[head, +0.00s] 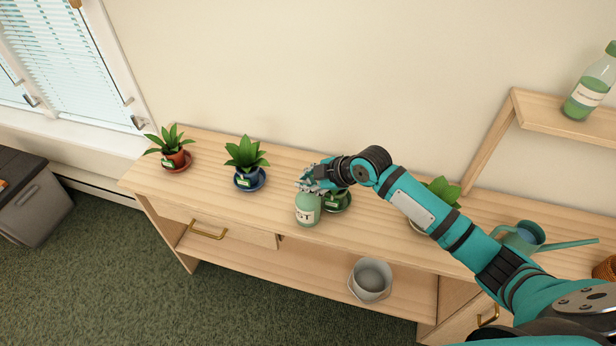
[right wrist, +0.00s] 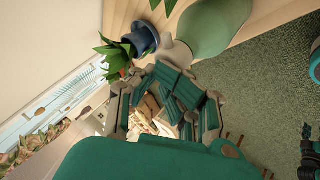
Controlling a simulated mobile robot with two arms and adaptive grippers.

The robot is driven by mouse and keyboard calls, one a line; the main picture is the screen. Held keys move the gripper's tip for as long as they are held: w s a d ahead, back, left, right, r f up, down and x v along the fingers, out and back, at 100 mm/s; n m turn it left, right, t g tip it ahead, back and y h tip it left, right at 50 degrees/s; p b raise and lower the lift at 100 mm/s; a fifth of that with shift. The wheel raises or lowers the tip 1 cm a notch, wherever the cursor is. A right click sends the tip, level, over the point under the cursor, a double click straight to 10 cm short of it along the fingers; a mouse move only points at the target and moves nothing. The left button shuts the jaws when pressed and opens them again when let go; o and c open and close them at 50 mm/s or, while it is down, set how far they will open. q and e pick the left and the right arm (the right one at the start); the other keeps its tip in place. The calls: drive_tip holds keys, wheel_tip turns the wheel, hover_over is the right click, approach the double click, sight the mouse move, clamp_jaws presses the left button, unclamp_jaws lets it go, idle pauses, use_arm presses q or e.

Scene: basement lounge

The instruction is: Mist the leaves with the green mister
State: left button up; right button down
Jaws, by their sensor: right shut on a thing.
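The green mister (head: 307,211), a pale green bottle with a light label, is at the front edge of the sideboard top. My right gripper (head: 314,180) is shut on its upper part, which the fingers hide. I cannot tell whether its base touches the wood. In the right wrist view, the mister body (right wrist: 215,27) is above the fingers (right wrist: 172,100). Leafy plants stand in a red pot (head: 174,157), a blue pot (head: 248,181) and a green pot (head: 338,201), the last partly behind my gripper. Another plant (head: 443,190) is partly behind my right arm.
The sideboard top (head: 210,160) is bare between the pots. A teal watering can (head: 522,237) stands at the right. A white pot (head: 370,279) is on the lower shelf. A wall shelf (head: 560,118) with a green bottle (head: 592,85) is at the upper right.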

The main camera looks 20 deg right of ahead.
drive_tip(key=shift+s+d+f, duration=0.1)
drive_tip(key=shift+s+f, duration=0.05)
drive_tip(key=shift+f, duration=0.15)
drive_tip(key=r+p, duration=0.2)
drive_tip(key=r, duration=0.1)
drive_tip(key=r+p, duration=0.3)
drive_tip(key=shift+w+r+p, duration=0.2)
drive_tip(key=shift+r+p, duration=0.05)
drive_tip(key=shift+p, duration=0.05)
drive_tip(key=shift+f, duration=0.1)
idle(1.4)
